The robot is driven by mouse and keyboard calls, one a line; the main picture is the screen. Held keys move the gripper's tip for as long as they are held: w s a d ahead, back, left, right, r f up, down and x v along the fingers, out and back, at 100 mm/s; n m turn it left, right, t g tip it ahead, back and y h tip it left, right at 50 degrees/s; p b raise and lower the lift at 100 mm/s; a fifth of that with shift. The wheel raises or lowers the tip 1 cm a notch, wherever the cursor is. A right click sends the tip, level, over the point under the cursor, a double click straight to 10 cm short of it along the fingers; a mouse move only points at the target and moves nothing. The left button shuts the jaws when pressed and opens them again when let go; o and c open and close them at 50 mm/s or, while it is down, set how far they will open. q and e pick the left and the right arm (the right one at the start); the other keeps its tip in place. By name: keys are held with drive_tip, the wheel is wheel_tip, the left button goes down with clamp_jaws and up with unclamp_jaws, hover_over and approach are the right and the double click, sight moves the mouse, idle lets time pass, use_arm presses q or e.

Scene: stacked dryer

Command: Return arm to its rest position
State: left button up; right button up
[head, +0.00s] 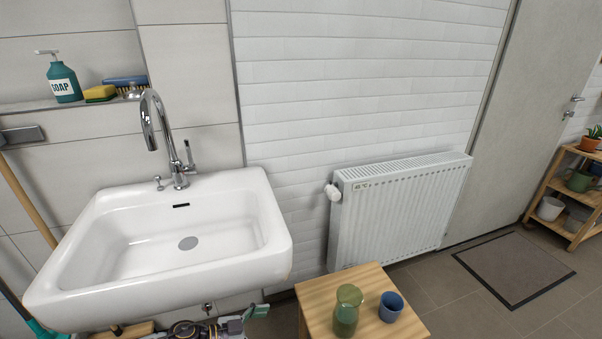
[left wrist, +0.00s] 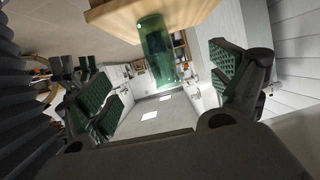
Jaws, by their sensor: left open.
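My left gripper (left wrist: 165,85) shows in the left wrist view, with its two green-padded fingers spread wide and nothing between the pads. Beyond the fingers, a green translucent vase (left wrist: 157,50) stands on a wooden table (left wrist: 110,12); this view is turned upside down. In the head view the green vase (head: 347,311) is upright on the small wooden table (head: 390,278), beside a blue cup (head: 391,307). The gap between the fingers and the vase is hard to judge. Neither gripper can be clearly made out in the head view. My right gripper is not in view.
A white sink (head: 185,270) with a chrome tap (head: 160,135) stands at left. A white radiator (head: 400,208) is on the wall behind the table. Partly hidden objects (head: 215,328) lie under the sink. A doormat (head: 514,267) and a wooden shelf (head: 555,190) are at right; floor between is clear.

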use_arm(q)
drive_tip(key=w+d+r+n+t+y, duration=0.3)
drive_tip(key=w+d+r+n+t, duration=0.15)
drive_tip(key=t, duration=0.25)
drive_tip(key=s+a+f+n+g+y, duration=0.3)
drive_tip(key=s+a+f+g+y, duration=0.1)
drive_tip(key=s, duration=0.5)
drive_tip(key=s+a+f+n+g+y+p, duration=0.1)
drive_tip(key=s+a+f+n+g+y, duration=0.3)
drive_tip(key=s+a+f, duration=0.5)
drive_tip(key=shift+s+a+f+g+y, duration=0.15)
drive_tip(key=shift+s+f+g+y, duration=0.15)
drive_tip(key=shift+s+f+g, duration=0.55)
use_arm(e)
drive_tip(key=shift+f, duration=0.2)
use_arm(q)
drive_tip(key=shift+w+f+p, duration=0.1)
drive_tip(key=shift+p, duration=0.2)
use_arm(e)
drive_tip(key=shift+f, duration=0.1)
